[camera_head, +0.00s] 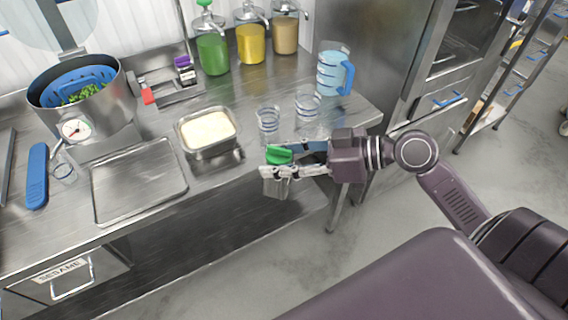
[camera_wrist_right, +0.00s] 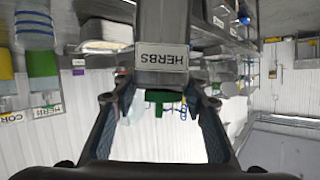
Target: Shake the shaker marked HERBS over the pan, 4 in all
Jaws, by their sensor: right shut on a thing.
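The shaker has a green top (camera_head: 278,154) and a grey body (camera_head: 275,187). My right gripper (camera_head: 283,172) is shut around it and holds it roughly upright, just off the counter's front edge. In the right wrist view the shaker body (camera_wrist_right: 163,75) carries a label reading HERBS, upside down in the picture, between the fingers of my right gripper (camera_wrist_right: 162,100). The rectangular metal pan (camera_head: 211,152) with a pale, rice-like filling stands on the counter, left of and behind the shaker. The shaker is apart from the pan, not over it. My left gripper is not in view.
Two clear beakers (camera_head: 268,122) and a blue-handled pitcher (camera_head: 332,72) stand behind the right gripper. Green, yellow and tan dispensers (camera_head: 250,45) line the back. A pot (camera_head: 112,105) with a blue strainer stands left. An empty flat tray (camera_head: 140,182) lies front left.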

